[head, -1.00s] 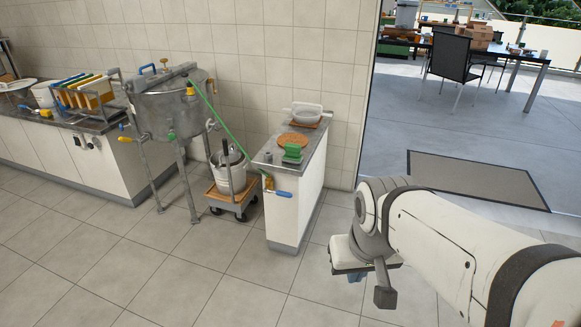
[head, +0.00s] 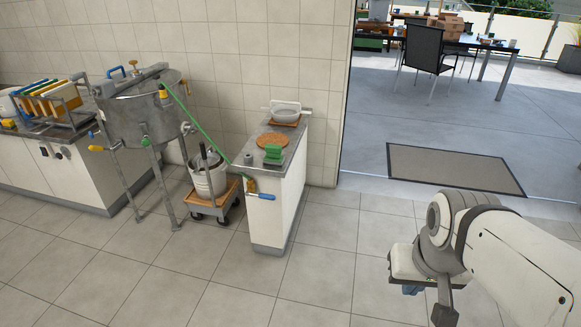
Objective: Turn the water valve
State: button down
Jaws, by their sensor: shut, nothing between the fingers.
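The water valve (head: 251,187) is a small brass fitting on the near end of the narrow white counter. Its blue lever (head: 262,196) points to the right, roughly level. A green hose (head: 205,134) runs from the steel tank side down to the valve. My gripper (head: 411,290) is at the lower right, over the floor, well to the right of the valve and apart from it. It is shut and empty, partly hidden behind my wrist.
The narrow counter (head: 276,213) holds a green stack, a round brown board and a white tub. A steel tank (head: 140,110) on legs and a bucket on a wheeled dolly (head: 214,205) stand left of it. Tiled floor in front is clear. A doormat (head: 450,169) lies beyond the doorway.

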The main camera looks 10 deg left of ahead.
aim_at(260, 195)
jog(key=u, duration=0.05)
jog(key=i, duration=1)
jog(key=z, duration=0.05)
